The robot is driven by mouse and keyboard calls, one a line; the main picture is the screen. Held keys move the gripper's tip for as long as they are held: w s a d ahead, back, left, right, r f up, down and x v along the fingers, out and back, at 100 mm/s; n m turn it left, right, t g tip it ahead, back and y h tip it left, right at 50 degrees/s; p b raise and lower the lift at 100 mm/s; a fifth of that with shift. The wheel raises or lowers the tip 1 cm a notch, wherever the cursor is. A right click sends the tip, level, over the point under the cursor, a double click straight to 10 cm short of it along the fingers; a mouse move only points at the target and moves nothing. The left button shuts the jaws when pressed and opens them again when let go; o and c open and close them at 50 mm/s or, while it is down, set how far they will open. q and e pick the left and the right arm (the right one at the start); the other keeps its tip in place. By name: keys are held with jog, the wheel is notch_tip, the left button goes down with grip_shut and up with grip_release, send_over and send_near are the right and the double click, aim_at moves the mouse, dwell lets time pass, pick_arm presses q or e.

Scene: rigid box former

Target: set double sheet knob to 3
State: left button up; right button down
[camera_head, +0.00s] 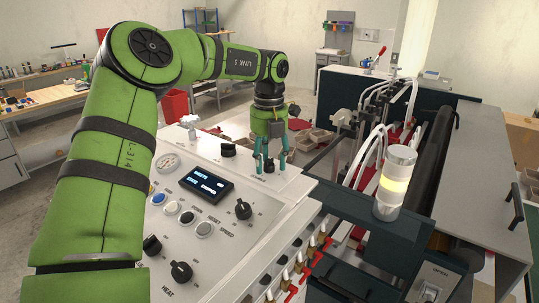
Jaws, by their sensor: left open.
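My left gripper (268,164) has teal fingers and points down at the far right part of the white control panel (225,175). Its fingers are apart. A small dark shape shows low between the fingertips; it may be a knob, but the fingers hide most of it and I cannot tell whether they touch it. A black knob (228,150) sits just left of the gripper. Another black knob (243,209) is nearer on the panel. No label reading double sheet is legible. My right gripper is not in view.
A small blue-lit display (207,184), several round buttons and a heat knob (181,272) sit on the panel. A lit signal lamp (396,183) stands to the right by the machine. Red-handled valves (302,272) line the panel's right side.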

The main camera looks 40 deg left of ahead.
pick_arm(q)
jog(key=shift+s+d, duration=0.1)
grip_shut()
